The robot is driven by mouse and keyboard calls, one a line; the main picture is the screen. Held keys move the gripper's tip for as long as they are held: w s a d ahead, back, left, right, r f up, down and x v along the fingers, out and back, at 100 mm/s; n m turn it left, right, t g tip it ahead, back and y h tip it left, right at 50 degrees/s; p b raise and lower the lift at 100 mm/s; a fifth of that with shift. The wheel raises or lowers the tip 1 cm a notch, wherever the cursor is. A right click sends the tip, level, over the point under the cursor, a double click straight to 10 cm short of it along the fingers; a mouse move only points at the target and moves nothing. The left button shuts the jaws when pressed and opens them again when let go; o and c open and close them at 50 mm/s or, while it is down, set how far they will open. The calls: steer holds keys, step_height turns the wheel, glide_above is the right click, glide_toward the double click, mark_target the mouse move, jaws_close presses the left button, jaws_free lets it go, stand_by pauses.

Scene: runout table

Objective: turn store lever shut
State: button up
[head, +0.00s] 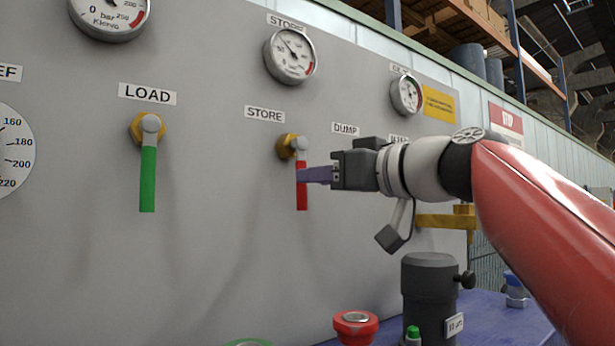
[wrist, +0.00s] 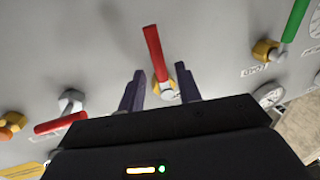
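The store lever (head: 302,196) is a red handle on a brass valve, under the STORE label (head: 265,114) on the grey panel. It hangs straight down. In the wrist view the red handle (wrist: 155,50) points up and away from its hub. My gripper (head: 304,175) is at the handle, its purple fingers reaching across it just below the hub. In the wrist view the two fingers of my gripper (wrist: 161,78) are apart, one on each side of the lever, with gaps showing. The far finger is mostly hidden in the head view.
A green LOAD lever (head: 148,178) hangs down on the left. Another red lever (wrist: 60,122) lies near my gripper's left side in the wrist view. Gauges (head: 290,55) sit above. A dark cylinder (head: 430,290) and red-rimmed part (head: 355,326) stand below on the blue table (head: 500,326).

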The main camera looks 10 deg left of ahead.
steer(key=shift+p+x, duration=0.5)
steer(key=shift+x, duration=1.85)
steer(key=shift+c, duration=0.3)
jaws_close()
